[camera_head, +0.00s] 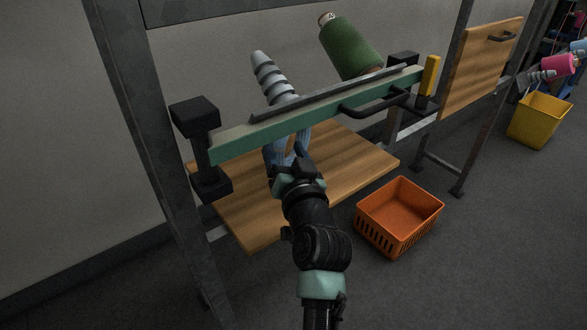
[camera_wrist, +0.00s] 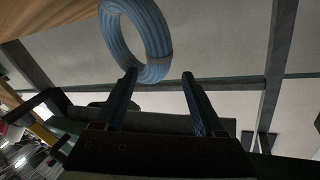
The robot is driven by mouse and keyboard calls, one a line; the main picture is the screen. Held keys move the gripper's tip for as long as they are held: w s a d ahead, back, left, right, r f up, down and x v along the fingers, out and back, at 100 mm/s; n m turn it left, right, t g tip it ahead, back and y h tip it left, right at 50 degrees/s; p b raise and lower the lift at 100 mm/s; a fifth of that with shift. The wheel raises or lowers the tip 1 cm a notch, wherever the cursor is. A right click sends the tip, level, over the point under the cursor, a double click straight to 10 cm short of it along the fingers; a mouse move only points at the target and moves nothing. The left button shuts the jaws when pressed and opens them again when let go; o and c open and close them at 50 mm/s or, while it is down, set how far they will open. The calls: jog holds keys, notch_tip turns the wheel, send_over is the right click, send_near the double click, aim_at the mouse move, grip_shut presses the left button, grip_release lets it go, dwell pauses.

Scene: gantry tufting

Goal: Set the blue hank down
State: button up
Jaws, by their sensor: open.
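The blue hank (camera_head: 270,158) is a pale blue striped ring, partly hidden behind the green beam and my gripper in the head view. It appears at the wooden board (camera_head: 345,165), but whether it rests on it is hard to tell. In the wrist view the hank (camera_wrist: 112,36) is a coiled ring with a thin band round it, at top centre. My gripper (camera_head: 292,167) reaches toward the hank under the beam. In the wrist view its two fingers (camera_wrist: 159,74) are spread apart, with the ring's near edge at the fingertips; contact cannot be told.
A green beam (camera_head: 240,145) with a black handle crosses just above the board. A grey ribbed cone (camera_head: 268,75) and a green spool (camera_head: 350,45) stand behind it. An orange crate (camera_head: 398,210) is on the floor to the right. A yellow bucket (camera_head: 540,120) stands far right.

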jog(key=v, duration=0.9)
jog(key=shift+s+d, duration=0.1)
jog(key=shift+s, duration=0.05)
